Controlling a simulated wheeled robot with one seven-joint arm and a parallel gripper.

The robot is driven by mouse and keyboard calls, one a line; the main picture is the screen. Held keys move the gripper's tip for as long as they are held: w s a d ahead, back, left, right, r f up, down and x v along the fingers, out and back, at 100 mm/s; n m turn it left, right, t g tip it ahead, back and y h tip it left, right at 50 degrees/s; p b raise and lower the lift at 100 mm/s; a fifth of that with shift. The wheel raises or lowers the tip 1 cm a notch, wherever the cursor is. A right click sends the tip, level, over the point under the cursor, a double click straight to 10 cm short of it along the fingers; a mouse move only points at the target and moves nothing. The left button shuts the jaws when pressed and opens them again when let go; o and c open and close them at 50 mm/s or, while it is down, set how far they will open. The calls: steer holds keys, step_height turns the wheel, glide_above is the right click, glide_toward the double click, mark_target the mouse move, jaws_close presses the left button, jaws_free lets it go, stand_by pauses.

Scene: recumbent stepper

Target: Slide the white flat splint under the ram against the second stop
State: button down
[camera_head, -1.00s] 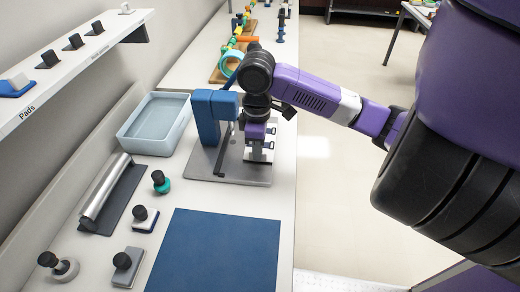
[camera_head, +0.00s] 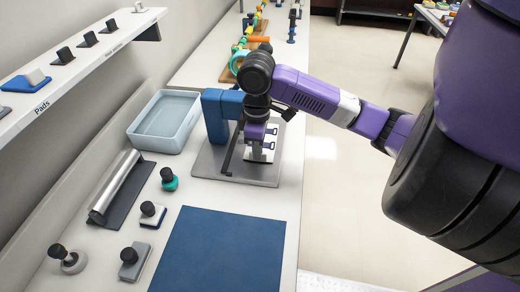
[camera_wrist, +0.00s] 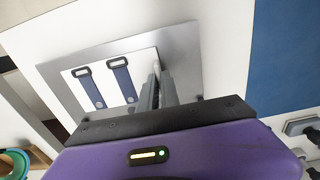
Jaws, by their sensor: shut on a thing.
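The white flat splint (camera_wrist: 110,80) with two dark blue buckled straps lies on a grey base plate (camera_wrist: 190,60). In the head view the splint (camera_head: 265,147) shows partly behind my gripper (camera_head: 256,150). My gripper (camera_wrist: 158,92) is shut at the splint's edge, on a small pale part of it. The blue press frame (camera_head: 216,112) stands at the left of the plate, and a dark bar (camera_head: 234,148) runs between it and the splint. The ram and the second stop cannot be made out; my wrist hides part of the press.
A blue mat (camera_head: 220,250) lies in front of the plate. A pale tray (camera_head: 165,122) stands left of the press. A metal roller (camera_head: 118,185) and several knobbed tools lie at the left. A shelf (camera_head: 80,65) runs above. The bench's right edge is close.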

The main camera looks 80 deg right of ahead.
steer(key=shift+w+a, duration=0.15)
steer(key=shift+w, duration=1.1)
